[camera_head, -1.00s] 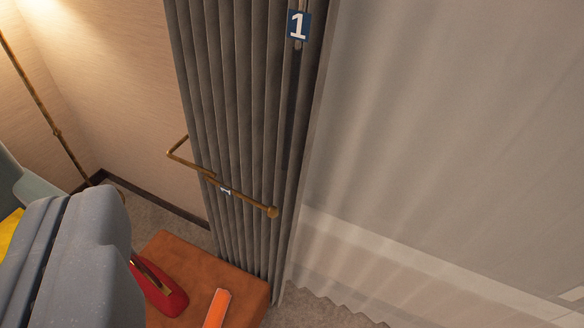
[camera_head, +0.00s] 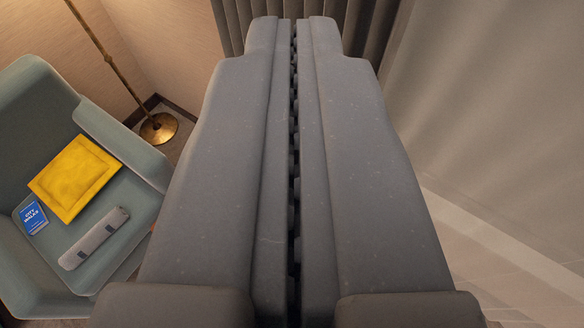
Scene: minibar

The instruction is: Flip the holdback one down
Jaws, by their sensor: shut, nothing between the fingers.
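My gripper (camera_head: 292,22) fills the middle of the view, its two grey fingers shut together with nothing between them. Its tips point up the picture at the grey pleated curtain (camera_head: 229,20). I cannot tell whether the tips touch the curtain. The brass holdback marked 1 is hidden in this view, behind the gripper or out of frame.
A grey-green armchair (camera_head: 110,130) at the left holds a yellow cushion (camera_head: 75,178), a blue book (camera_head: 33,217) and a grey remote-like object (camera_head: 94,238). A brass floor lamp (camera_head: 158,128) stands behind it. A sheer curtain (camera_head: 470,110) hangs at the right.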

